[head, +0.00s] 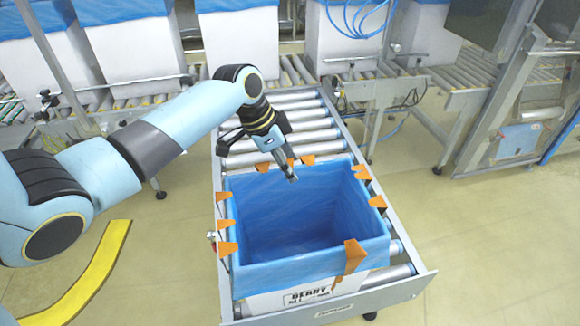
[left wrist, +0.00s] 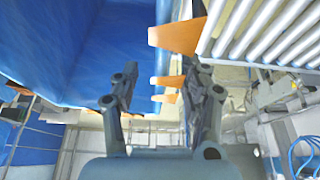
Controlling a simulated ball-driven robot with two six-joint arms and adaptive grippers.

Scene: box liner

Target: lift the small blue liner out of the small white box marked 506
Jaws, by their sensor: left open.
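A blue liner (head: 300,215) lines an open white box (head: 262,303) and is folded over its rim. Its label reads something like "BERRY"; I cannot read 506 on it. Several orange clips (head: 355,256) sit along the rim. My left gripper (head: 292,174) is above the far rim of the box, pointing down, open. In the left wrist view, its fingers (left wrist: 163,80) are apart, with the blue liner (left wrist: 100,50) to the left and orange clips (left wrist: 176,36) between and beyond them. I cannot tell whether a finger touches the liner. My right gripper is not in view.
The box stands on a roller conveyor (head: 300,118) with a metal side rail (head: 392,293). Larger white boxes with blue liners (head: 240,45) stand on a line behind. A metal frame (head: 490,105) stands at the right. The floor right of the conveyor is clear.

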